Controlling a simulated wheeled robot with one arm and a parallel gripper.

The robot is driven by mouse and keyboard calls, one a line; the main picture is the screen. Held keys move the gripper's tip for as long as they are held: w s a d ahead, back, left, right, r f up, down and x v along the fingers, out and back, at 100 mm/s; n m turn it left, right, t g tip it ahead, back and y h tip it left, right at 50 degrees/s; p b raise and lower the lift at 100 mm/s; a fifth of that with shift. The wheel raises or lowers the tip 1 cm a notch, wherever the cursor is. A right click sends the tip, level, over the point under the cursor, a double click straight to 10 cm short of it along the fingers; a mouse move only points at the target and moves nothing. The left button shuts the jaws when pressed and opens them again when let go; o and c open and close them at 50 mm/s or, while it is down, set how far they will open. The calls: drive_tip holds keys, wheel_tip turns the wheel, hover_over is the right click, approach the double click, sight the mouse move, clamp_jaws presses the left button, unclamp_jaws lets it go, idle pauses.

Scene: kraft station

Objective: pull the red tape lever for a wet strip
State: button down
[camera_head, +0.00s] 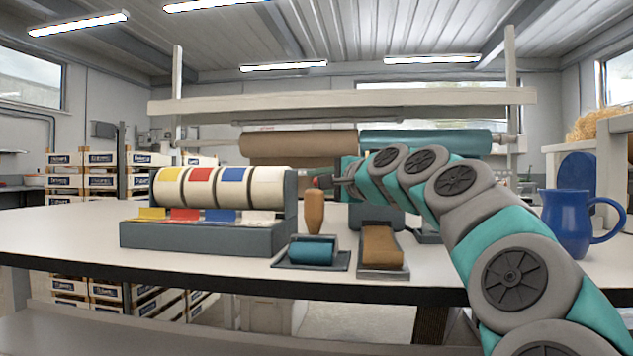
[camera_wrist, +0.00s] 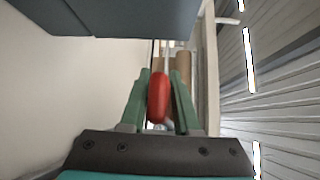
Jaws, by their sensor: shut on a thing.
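My gripper (camera_wrist: 157,100) is shut on a red lever knob (camera_wrist: 158,96), which sits between the two green fingers in the wrist view. In the head view my gripper (camera_head: 335,181) is above the table, just right of the tape dispenser's dark end panel (camera_head: 291,196). The red knob shows there only as a small patch (camera_head: 317,182) at the fingertips. A thin light rod runs on beyond the knob in the wrist view. The lever's base is largely hidden behind my arm in the head view. No wet strip can be made out.
A blue jug (camera_head: 567,225) stands at right. The far left tabletop (camera_head: 65,230) is clear.

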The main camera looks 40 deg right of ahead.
drive_tip(key=shift+f, duration=0.15)
drive_tip(key=c, duration=0.8)
unclamp_jaws()
drive_tip(key=shift+d, duration=0.1)
drive_tip(key=s, duration=0.7)
drive_tip(key=shift+s+a+r, duration=0.25)
drive_tip(key=shift+s+a, duration=0.05)
drive_tip(key=shift+s, duration=0.05)
drive_tip(key=shift+s, duration=0.15)
drive_tip(key=shift+s+a+f+b, duration=0.15)
drive_tip(key=shift+s+b, duration=0.3)
drive_tip(key=shift+s, duration=1.75)
drive_tip(key=shift+s+a+f+b, duration=0.15)
drive_tip(key=shift+s+b, duration=0.25)
drive_tip(key=shift+s, duration=1.75)
drive_tip(key=shift+r, duration=0.1)
